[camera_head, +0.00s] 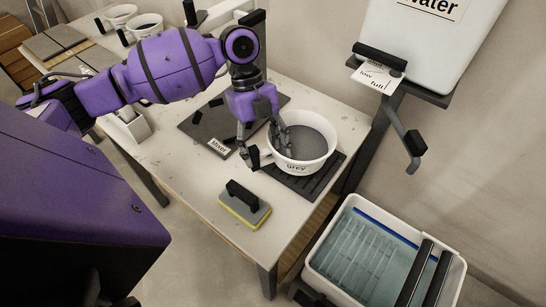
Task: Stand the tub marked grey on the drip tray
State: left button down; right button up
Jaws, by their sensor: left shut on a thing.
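The tub marked grey (303,163) is a white round tub with grey material inside and the word "grey" on its front. It stands upright on the dark, slatted drip tray (310,188) at the table's right corner, or just above it; I cannot tell whether it touches. My left gripper (268,150) is at the tub's left side, shut on the tub there. My right gripper is not in view.
A dark plate labelled Mixer (217,146) lies left of the tub. A sponge float (244,205) lies at the table's front. A water tank (430,40) with a tap hangs on the right wall. A wash bucket (345,255) with rollers stands below right.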

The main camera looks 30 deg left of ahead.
aim_at(272, 158)
pick_arm(q)
jog(key=shift+w+d+f, duration=0.15)
jog(key=shift+w+f, duration=0.35)
jog(key=shift+f, duration=0.05)
jog(key=shift+w+d+f, duration=0.15)
jog(key=shift+w+f, duration=0.35)
jog(key=f, duration=0.3)
jog(key=shift+w+d+f, duration=0.1)
jog(key=shift+w, duration=0.15)
jog(key=shift+f, duration=0.25)
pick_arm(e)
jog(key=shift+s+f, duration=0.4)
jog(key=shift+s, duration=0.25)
